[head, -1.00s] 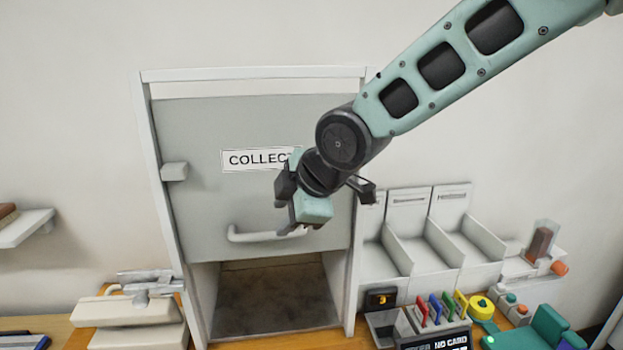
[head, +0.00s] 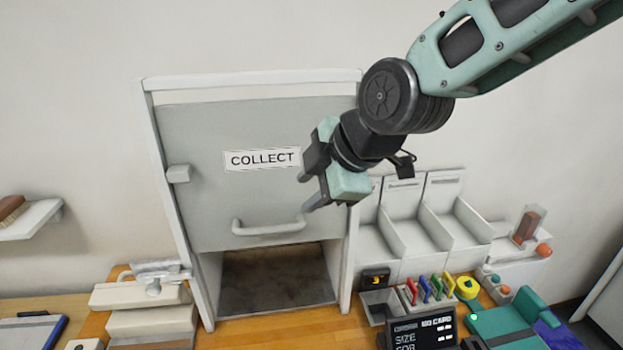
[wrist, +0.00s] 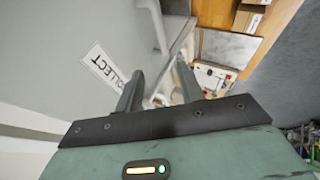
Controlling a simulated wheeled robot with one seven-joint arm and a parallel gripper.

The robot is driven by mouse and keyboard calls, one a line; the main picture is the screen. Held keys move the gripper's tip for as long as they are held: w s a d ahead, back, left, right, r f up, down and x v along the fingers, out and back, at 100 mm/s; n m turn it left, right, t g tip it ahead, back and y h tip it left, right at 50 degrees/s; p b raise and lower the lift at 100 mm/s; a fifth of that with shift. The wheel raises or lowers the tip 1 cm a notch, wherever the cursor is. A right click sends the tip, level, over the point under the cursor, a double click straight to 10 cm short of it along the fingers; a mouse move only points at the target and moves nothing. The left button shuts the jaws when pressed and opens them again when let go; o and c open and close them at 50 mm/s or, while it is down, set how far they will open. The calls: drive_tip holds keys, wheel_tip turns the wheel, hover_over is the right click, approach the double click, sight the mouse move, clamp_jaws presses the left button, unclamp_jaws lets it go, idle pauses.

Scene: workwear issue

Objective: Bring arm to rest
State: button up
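My gripper (head: 306,192) hangs in the air in front of the right part of the grey hatch door (head: 200,215), near the right end of its handle (head: 268,228). In the wrist view my gripper (wrist: 157,82) has its two fingers apart, with nothing held between them. I cannot tell from the head view how far the fingers are from the handle.
Three white bins (head: 400,245) stand right of the hatch. A dark display (head: 422,330), coloured tags (head: 430,288) and a green device (head: 515,320) are on the counter. The wall above is clear.

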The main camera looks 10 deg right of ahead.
drive_tip(key=s+d+f+m+g+h+b, duration=0.2)
drive_tip(key=s+f+m+b, duration=0.3)
drive_tip(key=s+f+b, duration=0.5)
drive_tip(key=s+d+f+m+g+h+b, duration=0.2)
drive_tip(key=s+d+f+m+g+b, duration=0.2)
drive_tip(key=s+f+b, duration=0.7)
wheel_tip(320, 180, down, 8)
drive_tip(key=m, duration=0.2)
drive_tip(key=shift+d+m, duration=0.2)
drive_tip(key=shift+m, duration=0.1)
